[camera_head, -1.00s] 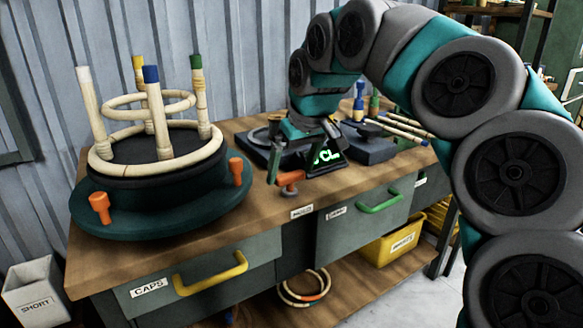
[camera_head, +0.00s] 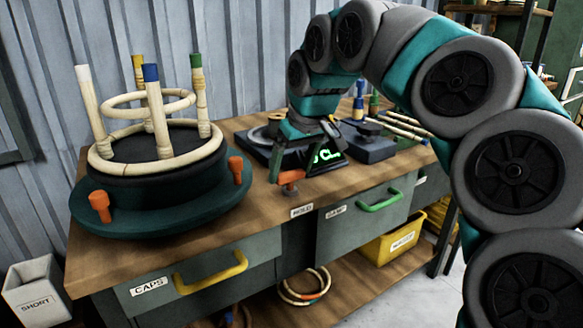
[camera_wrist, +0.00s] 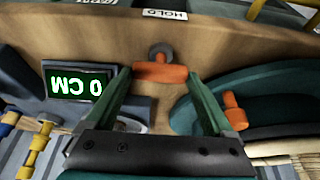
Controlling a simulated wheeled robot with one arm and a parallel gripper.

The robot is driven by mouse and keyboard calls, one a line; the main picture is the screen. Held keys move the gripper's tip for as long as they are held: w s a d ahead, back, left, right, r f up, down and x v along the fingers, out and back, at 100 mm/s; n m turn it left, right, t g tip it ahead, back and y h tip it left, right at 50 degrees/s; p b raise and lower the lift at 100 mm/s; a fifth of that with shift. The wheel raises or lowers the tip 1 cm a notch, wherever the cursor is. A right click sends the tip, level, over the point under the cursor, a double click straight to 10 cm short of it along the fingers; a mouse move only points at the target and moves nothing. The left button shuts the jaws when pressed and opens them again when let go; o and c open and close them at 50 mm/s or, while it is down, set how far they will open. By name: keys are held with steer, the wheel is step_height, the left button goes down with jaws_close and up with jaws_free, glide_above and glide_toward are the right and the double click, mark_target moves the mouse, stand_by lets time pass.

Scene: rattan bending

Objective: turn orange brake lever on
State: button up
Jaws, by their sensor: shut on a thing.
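The orange brake lever (camera_wrist: 160,73) sits at the front of the bench on a round grey pivot, and its bar lies crosswise in the wrist view. It also shows small in the head view (camera_head: 291,177). My gripper (camera_wrist: 161,76) is shut on the lever, with one teal finger at each end of the bar. In the head view my gripper (camera_head: 296,170) comes down from above and its fingers hide part of the lever and its mount.
A lit green display (camera_wrist: 79,84) stands close beside my gripper. A round teal turntable (camera_head: 160,215) with orange knobs and a rattan stool frame is at the left. Black blocks (camera_head: 370,147) and rattan sticks lie behind on the wooden bench.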

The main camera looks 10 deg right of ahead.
steer(key=m+b, duration=0.1)
steer(key=m+h+b, duration=0.1)
steer(key=m+b, duration=0.1)
steer(key=shift+f+m, duration=0.25)
steer(key=shift+m, duration=0.05)
steer(key=m+h+b, duration=0.1)
steer(key=m, duration=0.1)
steer(key=m+h+b, duration=0.1)
steer(key=m, duration=0.2)
steer(key=shift+w+a+r+m, duration=0.1)
steer(key=shift+a+r+m, duration=0.1)
steer(key=shift+m, duration=0.1)
steer(key=m+h, duration=0.1)
steer(key=m, duration=0.1)
steer(key=m+g+h, duration=0.1)
steer(key=m, duration=0.2)
steer(key=shift+w+a+r, duration=0.1)
steer(key=shift+a, duration=0.05)
steer(key=shift+r+m+g+p, duration=0.1)
steer(key=shift+m+g+p, duration=0.5)
steer(key=shift+m, duration=0.5)
steer(key=shift+m+g+h+p, duration=0.3)
steer(key=shift+m+p, duration=0.15)
steer(key=shift+m, duration=0.35)
steer(key=o, duration=1.1)
